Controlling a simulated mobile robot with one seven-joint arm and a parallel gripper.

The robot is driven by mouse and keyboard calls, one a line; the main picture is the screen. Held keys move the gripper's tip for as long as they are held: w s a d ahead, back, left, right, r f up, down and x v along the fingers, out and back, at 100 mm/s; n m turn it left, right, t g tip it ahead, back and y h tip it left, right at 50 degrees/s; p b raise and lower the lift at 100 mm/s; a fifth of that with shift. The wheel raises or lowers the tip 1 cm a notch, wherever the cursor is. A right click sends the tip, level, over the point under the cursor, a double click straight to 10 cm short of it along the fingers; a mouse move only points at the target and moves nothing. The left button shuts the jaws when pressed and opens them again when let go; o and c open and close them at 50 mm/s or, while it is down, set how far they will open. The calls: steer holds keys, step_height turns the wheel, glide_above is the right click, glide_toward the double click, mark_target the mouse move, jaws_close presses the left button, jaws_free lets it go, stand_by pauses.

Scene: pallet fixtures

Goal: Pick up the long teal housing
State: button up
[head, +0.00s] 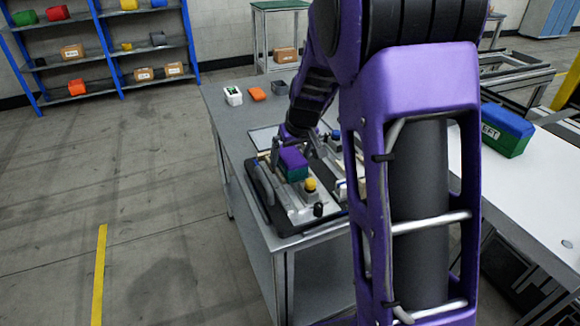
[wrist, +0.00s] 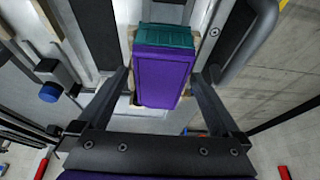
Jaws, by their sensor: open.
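A long housing with a teal body and a purple top (head: 293,162) sits on the fixture pallet (head: 263,187) on the grey table. In the wrist view the housing (wrist: 165,38) lies ahead, its purple face toward me and its teal part at the far end. My gripper (head: 297,146) is over the pallet at the housing. In the wrist view my gripper (wrist: 162,78) is open, with one finger on each side of the housing's near part. I cannot tell whether either finger touches it. The housing's underside is hidden.
A yellow-topped button (head: 310,184) and a black knob (head: 318,209) stand near the housing. A blue knob (wrist: 49,92) is left in the wrist view. White, orange (head: 257,94) and dark parts lie at the table's back. A blue-green box (head: 507,130) stands on the right-hand white table.

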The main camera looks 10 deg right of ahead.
steer(key=c, duration=1.5)
steer(key=shift+r, duration=0.15)
steer(key=shift+r+p, duration=0.25)
steer(key=shift+p, duration=0.25)
step_height(320, 180, up, 10)
steer(key=shift+f+p, duration=0.15)
steer(key=shift+p, duration=0.5)
